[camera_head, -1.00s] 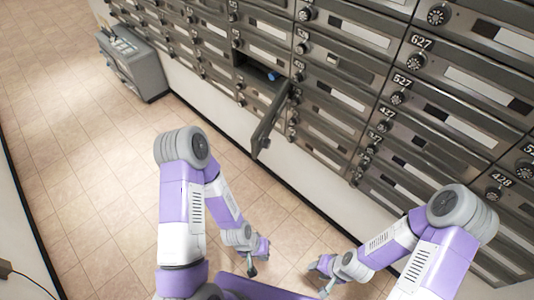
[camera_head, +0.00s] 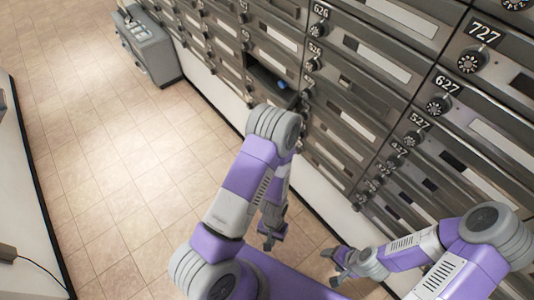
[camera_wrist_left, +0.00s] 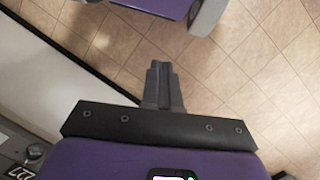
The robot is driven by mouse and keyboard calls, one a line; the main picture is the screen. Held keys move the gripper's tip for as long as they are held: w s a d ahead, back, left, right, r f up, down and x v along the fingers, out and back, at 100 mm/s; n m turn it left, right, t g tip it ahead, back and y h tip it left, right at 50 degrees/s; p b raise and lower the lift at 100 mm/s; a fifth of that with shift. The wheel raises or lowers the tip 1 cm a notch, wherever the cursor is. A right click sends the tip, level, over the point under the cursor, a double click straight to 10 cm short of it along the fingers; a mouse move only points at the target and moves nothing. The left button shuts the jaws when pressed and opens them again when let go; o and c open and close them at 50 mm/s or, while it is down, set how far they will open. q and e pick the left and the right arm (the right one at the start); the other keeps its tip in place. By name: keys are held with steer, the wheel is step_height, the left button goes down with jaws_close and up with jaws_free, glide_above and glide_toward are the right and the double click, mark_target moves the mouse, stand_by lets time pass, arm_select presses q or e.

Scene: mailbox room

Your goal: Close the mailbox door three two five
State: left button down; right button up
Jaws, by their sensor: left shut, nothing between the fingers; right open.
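My left gripper (camera_head: 268,243) hangs low over the floor, below and apart from the compartment. It is shut and empty, and its closed fingers also show in the left wrist view (camera_wrist_left: 161,68). My right gripper (camera_head: 336,264) is open and empty, low to the right of the left one, apart from the mailboxes.
Closed mailboxes with dials and number plates fill the wall, including 627 (camera_head: 440,103) and 727 (camera_head: 470,58). A grey box-like unit (camera_head: 148,50) stands against the wall at the upper left. The tiled floor (camera_head: 110,150) to the left is clear.

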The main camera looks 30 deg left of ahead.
arm_select(q)
steer(key=w+a+r+m+y+p, duration=0.1)
steer(key=w+a+r+y+p, duration=0.15)
steer(key=r, duration=0.35)
steer(key=w+a+r+m+y+p, duration=0.1)
steer(key=w+a+r+y+p, duration=0.1)
steer(key=w+r+y+p, duration=0.3)
steer(key=w+d+r+n+t+y+p, duration=0.1)
steer(key=w+d+r+y+p, duration=0.15)
steer(key=r, duration=0.65)
steer(key=w+d+r+t+y+p, duration=0.1)
steer(key=w+d+r+t+p, duration=0.2)
steer(key=r, duration=0.6)
steer(key=w+a+f+g+b, duration=0.1)
steer(key=a+f, duration=0.5)
steer(key=a, duration=0.5)
steer(key=shift+a, duration=0.25)
arm_select(e)
step_height(320, 180, up, 13)
steer(key=shift+s, duration=0.2)
arm_select(q)
steer(key=shift+f, duration=0.1)
